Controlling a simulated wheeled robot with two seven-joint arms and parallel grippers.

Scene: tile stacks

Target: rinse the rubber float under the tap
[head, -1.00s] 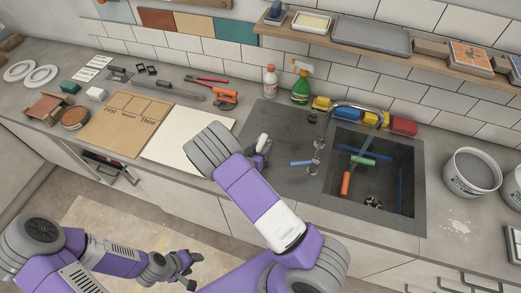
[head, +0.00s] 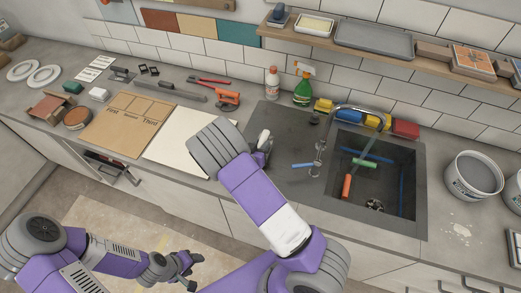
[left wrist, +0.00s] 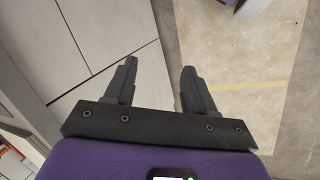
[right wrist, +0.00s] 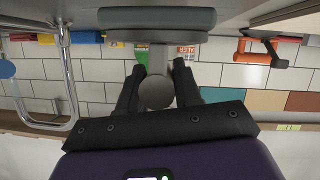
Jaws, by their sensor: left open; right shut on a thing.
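My right gripper (right wrist: 158,66) is shut on the grey knob-like handle of the rubber float (right wrist: 157,18), whose flat grey-green pad lies beyond the fingers in the right wrist view. In the head view this gripper (head: 264,145) is over the dark counter left of the sink, and my right arm largely hides the float. The chrome tap (head: 352,107) arches over the dark sink (head: 421,185); I cannot tell whether water runs. It also shows in the right wrist view (right wrist: 69,80).
A blue-ended lever (head: 303,165) sits by the tap. Coloured tools, one orange (head: 347,187), lie in the sink. A green spray bottle (head: 302,92), a white bottle (head: 271,82) and coloured sponges stand behind. A bucket (head: 453,190) is right of the sink.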

